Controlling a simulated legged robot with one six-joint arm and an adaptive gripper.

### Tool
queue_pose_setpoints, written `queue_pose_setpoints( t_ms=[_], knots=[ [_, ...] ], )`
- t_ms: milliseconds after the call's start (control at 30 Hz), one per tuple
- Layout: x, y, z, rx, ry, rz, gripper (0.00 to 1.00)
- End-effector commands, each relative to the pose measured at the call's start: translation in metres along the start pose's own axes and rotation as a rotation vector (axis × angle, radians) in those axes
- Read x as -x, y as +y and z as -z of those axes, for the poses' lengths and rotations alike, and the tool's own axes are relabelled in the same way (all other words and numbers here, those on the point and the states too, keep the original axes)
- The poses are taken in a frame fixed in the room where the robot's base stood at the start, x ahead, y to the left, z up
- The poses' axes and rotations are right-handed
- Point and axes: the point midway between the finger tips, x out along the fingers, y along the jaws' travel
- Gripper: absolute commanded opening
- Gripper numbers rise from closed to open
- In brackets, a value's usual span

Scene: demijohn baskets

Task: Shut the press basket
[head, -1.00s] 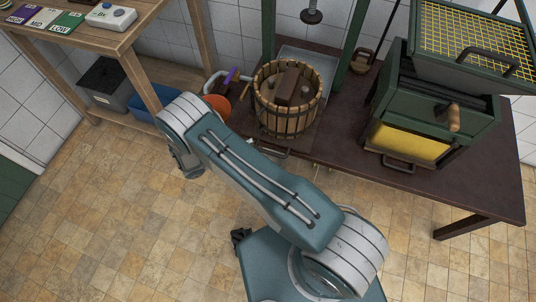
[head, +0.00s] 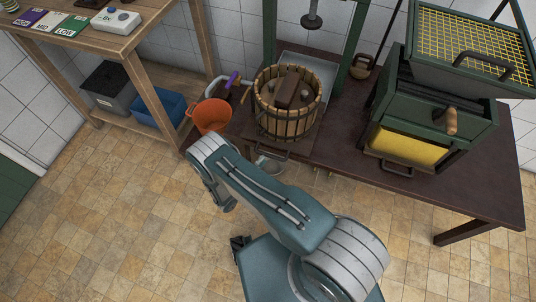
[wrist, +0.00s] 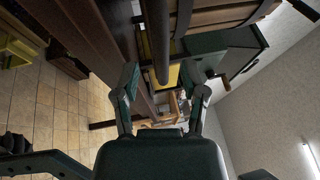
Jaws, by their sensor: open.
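The press basket (head: 286,121), round with wooden staves and dark hoops, stands upright on the dark brown table (head: 345,150) under the green press frame (head: 269,35). A brown wooden block (head: 289,87) sits in its mouth. I cannot tell whether its side is fully closed. In the wrist view, brown slats with dark bands (wrist: 225,17) cross the top, apparently the basket. My gripper (wrist: 164,92) is open; a dark upright bar (wrist: 158,40) appears between and beyond its fingers, contact unclear. In the head view my wrist hangs left of the basket, in front of the table; the fingers are hidden.
An orange bucket (head: 209,117) stands left of the basket. A green box with a yellow front (head: 407,145) and a mesh-topped tray (head: 470,42) fill the table's right. A wooden shelf (head: 100,35) is at the left. The tiled floor (head: 110,220) at the left is clear.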

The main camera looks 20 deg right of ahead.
Motion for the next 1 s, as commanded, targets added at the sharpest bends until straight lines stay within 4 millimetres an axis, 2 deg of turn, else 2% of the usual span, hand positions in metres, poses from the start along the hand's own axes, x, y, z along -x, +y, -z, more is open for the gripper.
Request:
queue_pose_setpoints(
  t_ms=[100,200,567,700,1000],
  knots=[
    [-0.02,0.0,0.001,0.0,0.004,0.0,0.55],
    [-0.03,0.0,0.0,0.0,0.002,0.0,0.55],
    [-0.036,0.0,0.0,0.0,-0.001,0.001,0.55],
    [-0.036,0.0,0.0,0.0,0.0,0.0,0.0],
    [-0.041,0.002,-0.002,0.0,0.002,-0.003,0.0]
  ],
)
